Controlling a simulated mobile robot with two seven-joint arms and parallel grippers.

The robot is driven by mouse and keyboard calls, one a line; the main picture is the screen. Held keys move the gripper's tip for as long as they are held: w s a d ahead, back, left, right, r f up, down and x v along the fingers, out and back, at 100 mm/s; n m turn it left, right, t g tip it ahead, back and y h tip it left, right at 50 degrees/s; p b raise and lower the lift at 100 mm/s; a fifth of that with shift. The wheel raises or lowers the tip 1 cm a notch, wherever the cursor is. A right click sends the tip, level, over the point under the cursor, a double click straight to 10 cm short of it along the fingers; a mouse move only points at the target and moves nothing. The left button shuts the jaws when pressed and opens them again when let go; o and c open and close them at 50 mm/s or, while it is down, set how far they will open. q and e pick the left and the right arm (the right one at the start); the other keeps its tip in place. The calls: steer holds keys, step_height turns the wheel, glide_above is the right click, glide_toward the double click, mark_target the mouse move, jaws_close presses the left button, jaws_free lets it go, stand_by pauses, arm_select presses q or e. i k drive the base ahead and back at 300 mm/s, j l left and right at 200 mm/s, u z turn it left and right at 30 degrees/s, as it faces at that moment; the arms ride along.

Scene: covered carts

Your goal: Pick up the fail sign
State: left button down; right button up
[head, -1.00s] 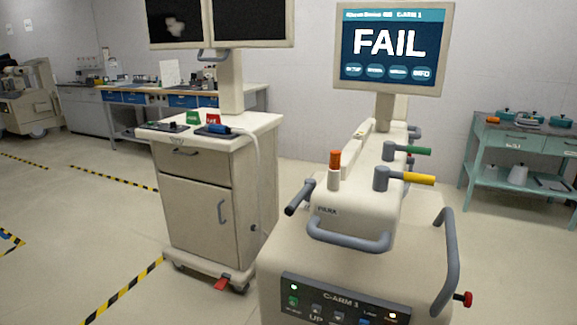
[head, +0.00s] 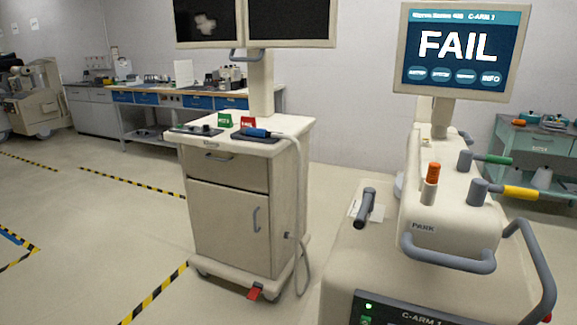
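A small red sign (head: 248,122), with white lettering too small to read for certain, stands on top of the beige cart (head: 305,124) left of centre. A green sign (head: 225,120) stands just to its left. A blue-handled probe (head: 258,133) lies on a dark pad in front of the red sign and hides part of its lower edge. The large screen (head: 458,48) on the right reads FAIL. Neither of my grippers shows in the head view.
The C-arm machine (head: 455,210) fills the right foreground, with grey handles sticking out. Two dark monitors (head: 290,22) rise behind the cart top. A cable hangs down the cart's right side. A workbench (head: 190,102) stands behind. The floor at left is clear, with striped tape.

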mark_target(246, 121)
steer(key=i+j, duration=0.1)
steer(key=j, duration=0.2)
steer(key=i+j, duration=0.1)
steer(key=j, duration=0.2)
steer(key=i+j+u, duration=0.1)
steer(key=j, duration=0.2)
steer(key=i+j, duration=0.3)
steer(key=i+j+u, duration=0.1)
steer(key=i+j, duration=0.2)
steer(key=j, duration=0.2)
